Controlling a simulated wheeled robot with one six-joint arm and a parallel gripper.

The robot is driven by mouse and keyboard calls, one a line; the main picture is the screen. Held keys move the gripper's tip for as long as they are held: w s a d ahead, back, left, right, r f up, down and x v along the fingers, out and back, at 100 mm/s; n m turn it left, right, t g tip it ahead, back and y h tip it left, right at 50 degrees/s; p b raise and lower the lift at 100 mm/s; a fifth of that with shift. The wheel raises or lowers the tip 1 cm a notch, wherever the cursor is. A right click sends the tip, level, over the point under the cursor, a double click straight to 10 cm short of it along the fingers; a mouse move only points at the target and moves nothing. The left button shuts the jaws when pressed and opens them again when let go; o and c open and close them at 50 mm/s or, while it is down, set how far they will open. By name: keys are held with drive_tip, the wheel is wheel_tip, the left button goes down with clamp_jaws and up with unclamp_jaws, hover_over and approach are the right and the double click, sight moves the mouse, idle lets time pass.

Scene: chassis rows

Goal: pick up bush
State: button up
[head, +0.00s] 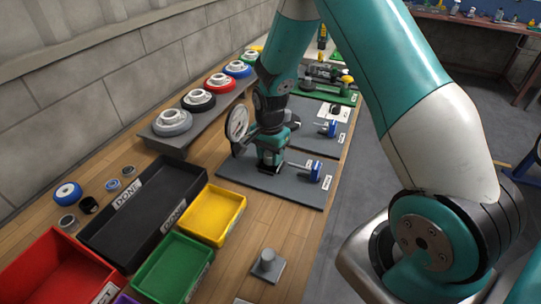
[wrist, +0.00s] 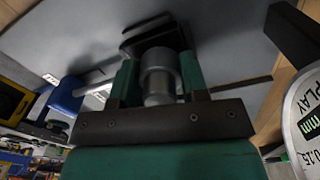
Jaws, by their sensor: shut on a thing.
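The bush (wrist: 158,68) is a grey stepped cylinder in the wrist view, held between the two green fingers of my gripper (wrist: 157,80). In the head view my gripper (head: 270,158) points down over the nearer dark grey plate (head: 240,172). It hides the bush there. My gripper is shut on the bush. I cannot tell whether the bush touches the plate or something on it. A round white dial (head: 237,123) stands just left of my gripper. In the wrist view the dial (wrist: 305,115) is marked PLAY and mm, at the right edge.
A blue-ended rod (head: 316,171) lies on the plate right of my gripper. Several wheels (head: 172,122) sit on a raised shelf behind. A black DONE tray (head: 150,205), yellow bin (head: 213,213), green bin (head: 172,266) and grey post on a base (head: 267,265) are nearer.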

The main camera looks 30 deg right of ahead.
wheel_tip(320, 180, up, 20)
drive_tip(key=shift+b, duration=0.35)
drive_tip(key=shift+r+p, duration=3)
